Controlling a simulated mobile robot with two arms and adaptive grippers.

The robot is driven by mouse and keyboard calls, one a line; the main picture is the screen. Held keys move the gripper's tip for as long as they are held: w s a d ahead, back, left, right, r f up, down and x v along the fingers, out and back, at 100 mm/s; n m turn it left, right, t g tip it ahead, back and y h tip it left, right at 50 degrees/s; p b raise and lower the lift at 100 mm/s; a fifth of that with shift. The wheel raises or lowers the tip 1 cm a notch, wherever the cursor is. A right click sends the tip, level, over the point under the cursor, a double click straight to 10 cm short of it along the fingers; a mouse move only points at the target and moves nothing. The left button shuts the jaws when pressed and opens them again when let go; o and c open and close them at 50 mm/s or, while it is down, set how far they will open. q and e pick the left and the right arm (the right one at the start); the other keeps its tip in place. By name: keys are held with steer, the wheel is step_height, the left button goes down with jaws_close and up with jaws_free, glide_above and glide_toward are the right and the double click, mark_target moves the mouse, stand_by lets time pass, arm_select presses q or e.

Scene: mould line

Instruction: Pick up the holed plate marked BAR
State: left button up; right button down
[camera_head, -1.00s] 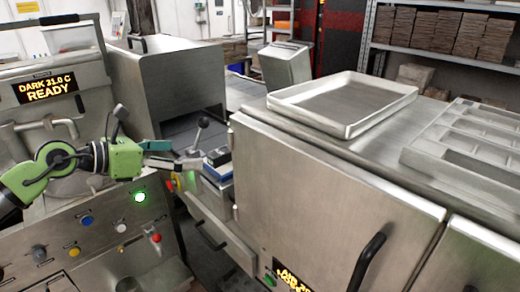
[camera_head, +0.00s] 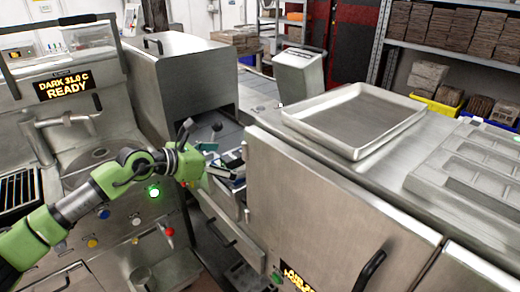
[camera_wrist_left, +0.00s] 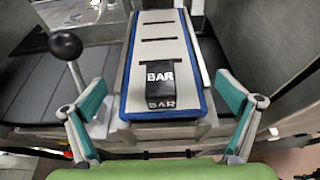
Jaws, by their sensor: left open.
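The holed plate marked BAR (camera_wrist_left: 158,35) shows in the left wrist view as a pale plate with dark slots and a black BAR label. It lies in a blue-edged holder (camera_wrist_left: 124,88) on a metal support. My left gripper (camera_wrist_left: 163,97) is open, its teal fingers on either side of the plate's near end, with nothing between them that I can see held. In the head view my left gripper (camera_head: 222,173) reaches over the gap between the machines, and the plate is mostly hidden there. My right gripper is not in view.
A lever with a black knob (camera_wrist_left: 66,46) stands close left of the plate. A steel cabinet (camera_head: 320,205) rises to the right, with an empty metal tray (camera_head: 352,150) on top. A control panel (camera_head: 125,245) lies under my left arm.

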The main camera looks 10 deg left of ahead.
arm_select(q)
steer(key=shift+p+x, duration=0.3)
steer(key=shift+x, duration=0.85)
steer(key=shift+w+d+f, duration=0.15)
steer(key=shift+d, duration=0.05)
steer(key=shift+a, duration=0.1)
steer(key=c, duration=1.4)
steer(key=shift+o, duration=0.2)
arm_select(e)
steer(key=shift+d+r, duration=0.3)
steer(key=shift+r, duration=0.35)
